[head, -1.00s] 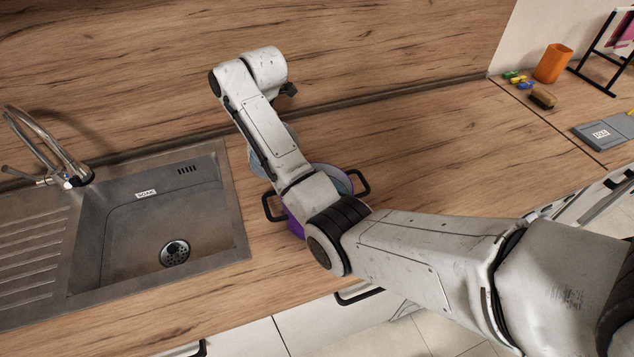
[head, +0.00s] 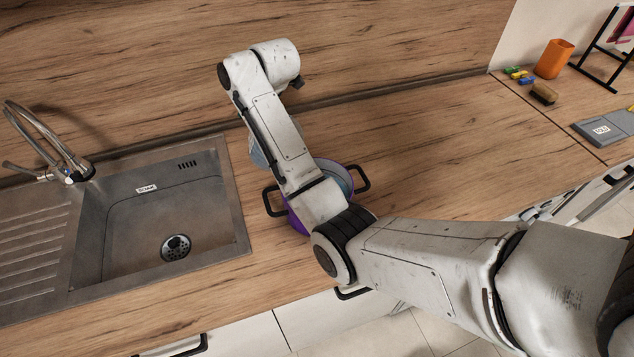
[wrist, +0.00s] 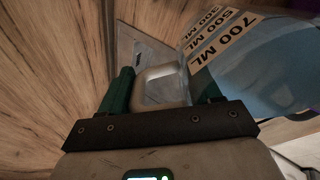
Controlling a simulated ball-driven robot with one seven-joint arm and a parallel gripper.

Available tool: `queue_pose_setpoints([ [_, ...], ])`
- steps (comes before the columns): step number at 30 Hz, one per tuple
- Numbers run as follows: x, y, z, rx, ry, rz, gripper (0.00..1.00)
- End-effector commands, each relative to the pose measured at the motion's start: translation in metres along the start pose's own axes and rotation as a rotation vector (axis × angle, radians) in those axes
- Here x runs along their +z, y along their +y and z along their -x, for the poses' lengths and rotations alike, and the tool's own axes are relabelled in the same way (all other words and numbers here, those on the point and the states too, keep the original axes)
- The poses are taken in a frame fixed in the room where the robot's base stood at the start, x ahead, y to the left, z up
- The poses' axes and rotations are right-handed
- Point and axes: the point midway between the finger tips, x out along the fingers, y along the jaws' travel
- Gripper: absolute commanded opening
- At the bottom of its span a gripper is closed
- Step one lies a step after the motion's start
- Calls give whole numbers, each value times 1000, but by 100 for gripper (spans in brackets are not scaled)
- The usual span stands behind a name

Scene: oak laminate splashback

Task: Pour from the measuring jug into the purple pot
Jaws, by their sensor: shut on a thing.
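The purple pot (head: 298,222) stands on the counter right of the sink, with black handles at either side. My arm crosses in front of it and hides much of its opening. The translucent blue measuring jug (head: 261,152) shows partly behind my arm, at the pot's back left. In the wrist view the jug (wrist: 262,78) is large, with 700 ML and 500 ML labels. My gripper (wrist: 163,90) is shut on the jug's pale handle between its green fingers. The jug looks tilted; its spout and any flow are hidden.
The steel sink (head: 150,225) with its tap (head: 62,170) lies left of the pot. An orange cup (head: 553,59), a brush (head: 543,93) and a grey scale-like slab (head: 603,128) sit far right. The counter between is clear. The wooden splashback rises close behind my arm.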

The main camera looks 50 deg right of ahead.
Motion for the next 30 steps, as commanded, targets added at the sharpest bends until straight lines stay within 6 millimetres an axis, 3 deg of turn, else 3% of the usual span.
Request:
queue_pose_setpoints([
  [30, 1, -4, 24, 119, 2, -1, 0],
])
